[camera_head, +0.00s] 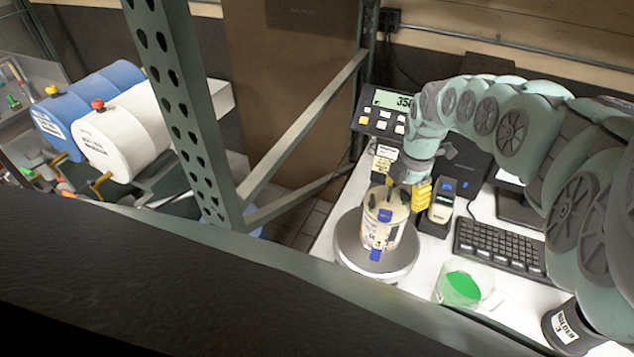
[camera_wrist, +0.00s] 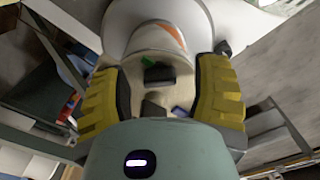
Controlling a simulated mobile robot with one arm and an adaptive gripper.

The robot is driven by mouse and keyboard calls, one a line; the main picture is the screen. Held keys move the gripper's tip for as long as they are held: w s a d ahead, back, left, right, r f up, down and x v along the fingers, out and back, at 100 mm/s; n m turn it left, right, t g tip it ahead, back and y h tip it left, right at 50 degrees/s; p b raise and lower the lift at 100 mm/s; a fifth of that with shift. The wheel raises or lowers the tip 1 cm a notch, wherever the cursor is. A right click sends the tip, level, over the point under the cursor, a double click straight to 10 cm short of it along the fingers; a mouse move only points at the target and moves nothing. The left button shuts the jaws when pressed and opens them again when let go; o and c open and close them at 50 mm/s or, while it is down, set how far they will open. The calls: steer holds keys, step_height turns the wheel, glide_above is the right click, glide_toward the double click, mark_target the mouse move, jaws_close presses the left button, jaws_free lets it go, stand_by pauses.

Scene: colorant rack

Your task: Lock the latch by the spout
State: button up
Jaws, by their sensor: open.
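A pale round container (camera_head: 381,236) with printed sides stands upright on the round plate of a scale. Blue latch tabs show on it: one at the lid (camera_head: 385,215) and one low on the front (camera_head: 375,255). My gripper (camera_head: 402,197), with yellow fingers, is over the right back of the lid. In the wrist view my gripper (camera_wrist: 160,70) is open, its fingers on either side of the lid (camera_wrist: 138,71). Between them are a black piece (camera_wrist: 158,76) with a green bit and a blue tab (camera_wrist: 180,112). I cannot tell which part is the spout, or whether the fingers touch.
The scale (camera_head: 350,245) is on a white bench. A scale display (camera_head: 390,100) stands behind, a handheld device (camera_head: 442,200) and keyboard (camera_head: 500,247) to the right. A clear cup with green contents (camera_head: 461,288) is in front. A green perforated post (camera_head: 185,110) stands left.

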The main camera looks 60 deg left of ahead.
steer(key=shift+c, duration=0.3)
jaws_close()
steer(key=shift+f+m+b, duration=0.2)
steer(key=shift+m+b, duration=0.1)
steer(key=shift+b, duration=0.5)
steer(key=shift+w+m+b, duration=0.1)
steer(key=shift+m+b, duration=0.7)
steer(key=shift+b, duration=0.45)
steer(key=m+b, duration=0.2)
steer(key=m, duration=0.3)
steer(key=shift+r+b, duration=0.15)
steer(key=shift+b, duration=0.25)
